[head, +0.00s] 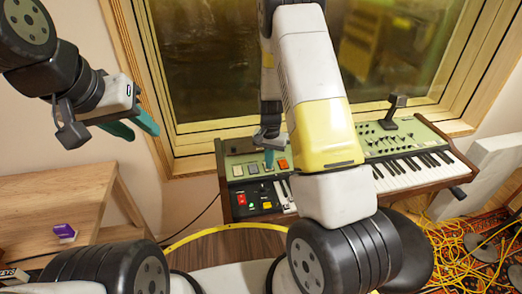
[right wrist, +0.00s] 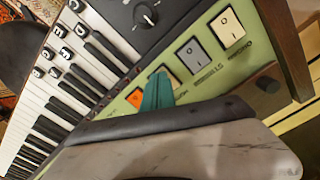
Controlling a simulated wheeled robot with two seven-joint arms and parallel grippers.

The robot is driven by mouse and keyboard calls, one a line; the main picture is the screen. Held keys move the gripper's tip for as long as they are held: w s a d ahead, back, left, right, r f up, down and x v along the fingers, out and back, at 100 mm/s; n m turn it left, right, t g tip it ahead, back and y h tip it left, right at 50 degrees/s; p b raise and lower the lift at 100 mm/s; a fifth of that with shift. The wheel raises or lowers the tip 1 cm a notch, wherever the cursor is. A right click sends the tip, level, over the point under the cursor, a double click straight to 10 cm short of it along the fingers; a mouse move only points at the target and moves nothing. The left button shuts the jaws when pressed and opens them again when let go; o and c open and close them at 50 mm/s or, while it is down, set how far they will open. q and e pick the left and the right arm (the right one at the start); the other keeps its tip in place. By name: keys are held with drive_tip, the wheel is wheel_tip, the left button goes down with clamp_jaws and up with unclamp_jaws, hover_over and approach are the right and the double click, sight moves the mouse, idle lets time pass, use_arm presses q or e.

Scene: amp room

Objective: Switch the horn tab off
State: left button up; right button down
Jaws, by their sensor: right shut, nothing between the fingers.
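The keyboard organ (head: 233,147) stands below the window, with a row of rocker tabs on its green panel. In the right wrist view the row has a white tab (right wrist: 227,27), a grey tab (right wrist: 193,57), a cream tab (right wrist: 165,76) partly behind my fingers, and an orange tab (right wrist: 135,98). Labels are blurred; I cannot tell for certain which is horn or its position. My right gripper (head: 268,158) is shut and empty, its teal tips (right wrist: 157,94) at the cream tab; contact is unclear. My left gripper (head: 136,131) is open and empty, away from the organ.
Piano keys (head: 412,170) lie to the right of my arm. Below the tabs are red, green and yellow controls (head: 253,199). A wooden table (head: 60,205) with a purple object (head: 64,232) stands at left. Yellow cables (head: 455,255) cover the floor at right.

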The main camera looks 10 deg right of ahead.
drive_tip(key=shift+r, duration=3.45)
